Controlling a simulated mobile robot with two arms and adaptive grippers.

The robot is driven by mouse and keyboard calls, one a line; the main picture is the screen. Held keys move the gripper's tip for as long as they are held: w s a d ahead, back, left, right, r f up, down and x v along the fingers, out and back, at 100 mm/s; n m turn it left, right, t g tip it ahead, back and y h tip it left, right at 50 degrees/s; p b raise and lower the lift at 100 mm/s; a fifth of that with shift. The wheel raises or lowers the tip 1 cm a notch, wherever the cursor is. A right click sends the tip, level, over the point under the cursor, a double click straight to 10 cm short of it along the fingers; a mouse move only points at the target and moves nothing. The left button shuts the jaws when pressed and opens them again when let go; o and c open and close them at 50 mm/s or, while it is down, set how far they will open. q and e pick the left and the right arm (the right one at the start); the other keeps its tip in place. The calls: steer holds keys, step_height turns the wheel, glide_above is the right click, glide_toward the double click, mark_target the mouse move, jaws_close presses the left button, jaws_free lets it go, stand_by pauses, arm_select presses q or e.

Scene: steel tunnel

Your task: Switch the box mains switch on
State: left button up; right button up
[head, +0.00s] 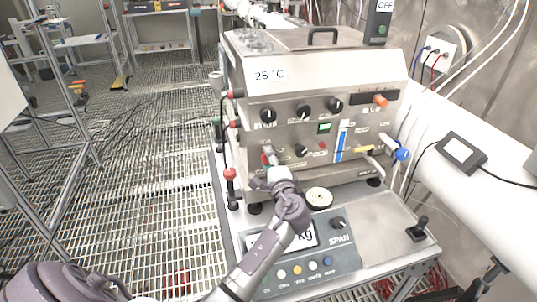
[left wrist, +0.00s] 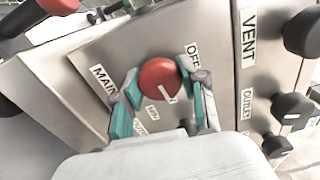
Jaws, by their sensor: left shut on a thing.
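The steel box (head: 312,78) stands on a bench, with knobs, labels and a lit green display on its front panel. In the left wrist view the mains switch is a red round knob (left wrist: 160,76) with a pale mark on its face. A "MAIN" label is on its left and an "OFF" label on its upper right. My left gripper (head: 268,162) reaches the lower left of the panel. In the left wrist view its teal-padded fingers (left wrist: 162,92) are shut on the red knob, one on each side. In the head view the gripper mostly hides the knob. My right gripper is not seen.
A scale (head: 345,262) with a "SPAN" knob and coloured buttons lies in front of the box, under my left arm. Black "VENT" and "OUTLET" knobs (left wrist: 292,108) sit right of the switch. A white pipe (head: 475,205) runs along the right. Grating floor is open at left.

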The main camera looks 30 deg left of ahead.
arm_select(q)
steer(key=shift+r+m+p, duration=0.1)
steer(key=shift+m+p, duration=0.25)
steer(key=shift+m, duration=0.35)
steer(key=o, duration=1.2)
steer(key=shift+w, duration=0.1)
steer(key=shift+c, duration=0.2)
steer(key=v, duration=1.2)
